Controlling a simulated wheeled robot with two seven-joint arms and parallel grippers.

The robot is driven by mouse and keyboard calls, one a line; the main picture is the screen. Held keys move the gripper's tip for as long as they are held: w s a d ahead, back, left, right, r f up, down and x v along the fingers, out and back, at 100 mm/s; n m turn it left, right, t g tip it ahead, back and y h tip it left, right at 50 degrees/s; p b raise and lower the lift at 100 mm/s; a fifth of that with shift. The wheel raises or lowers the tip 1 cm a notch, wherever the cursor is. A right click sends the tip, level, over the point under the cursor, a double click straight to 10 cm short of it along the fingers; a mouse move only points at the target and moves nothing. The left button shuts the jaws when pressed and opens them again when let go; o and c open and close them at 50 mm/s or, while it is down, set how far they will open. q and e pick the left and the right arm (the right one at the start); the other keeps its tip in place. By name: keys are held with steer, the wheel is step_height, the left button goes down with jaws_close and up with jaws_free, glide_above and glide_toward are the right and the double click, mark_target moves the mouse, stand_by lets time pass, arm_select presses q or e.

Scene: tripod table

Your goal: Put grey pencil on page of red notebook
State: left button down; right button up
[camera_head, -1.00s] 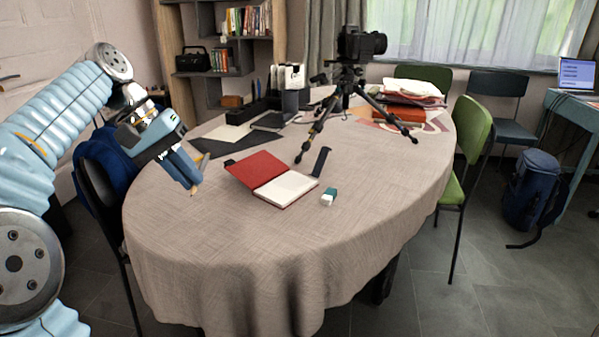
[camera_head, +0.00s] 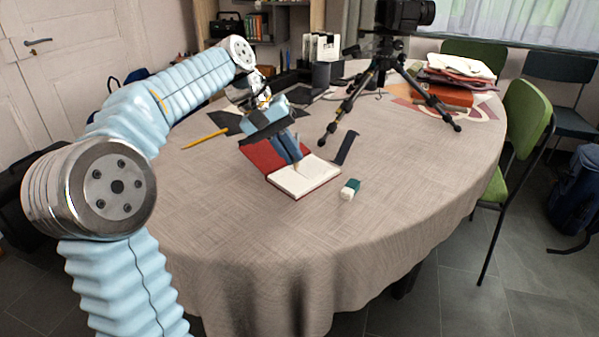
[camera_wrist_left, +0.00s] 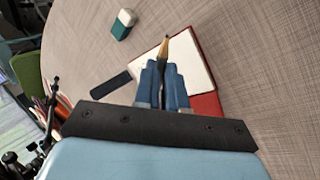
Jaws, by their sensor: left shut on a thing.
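The red notebook (camera_head: 262,157) lies open on the table, its white page (camera_head: 309,177) on the right side. My left gripper (camera_head: 295,160) is over the notebook, pointing down at the page. In the left wrist view its fingers (camera_wrist_left: 163,72) are shut on the grey pencil (camera_wrist_left: 164,52), which looks dark with a pale wooden tip pointing out past the fingers. The tip is over or at the page (camera_wrist_left: 184,65); I cannot tell if it touches. The upper pencil is hidden between the fingers. My right gripper is not in view.
A yellow pencil (camera_head: 205,138) lies on the table to the left. A green and white eraser (camera_head: 349,189) and a dark strip (camera_head: 346,148) lie right of the notebook. A camera tripod (camera_head: 386,60) stands behind. The front of the tablecloth (camera_head: 260,235) is clear.

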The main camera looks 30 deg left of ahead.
mark_target(307, 183)
arm_select(q)
steer(key=shift+w+d+f, duration=0.2)
steer(key=shift+f, duration=0.1)
steer(key=shift+w+d+f+b, duration=0.1)
steer(key=shift+w+d+f, duration=0.1)
steer(key=shift+f, duration=0.65)
steer(key=shift+w+d+f+b, duration=0.1)
steer(key=shift+w+d+f, duration=0.1)
steer(key=shift+f, duration=0.6)
steer(key=shift+w+d+f+b, duration=0.1)
steer(key=shift+w+f, duration=0.1)
steer(key=shift+f, duration=0.65)
steer(key=c, duration=1.5)
jaws_free()
steer(key=shift+f, duration=0.1)
steer(key=p+v, duration=0.2)
steer(key=v, duration=1)
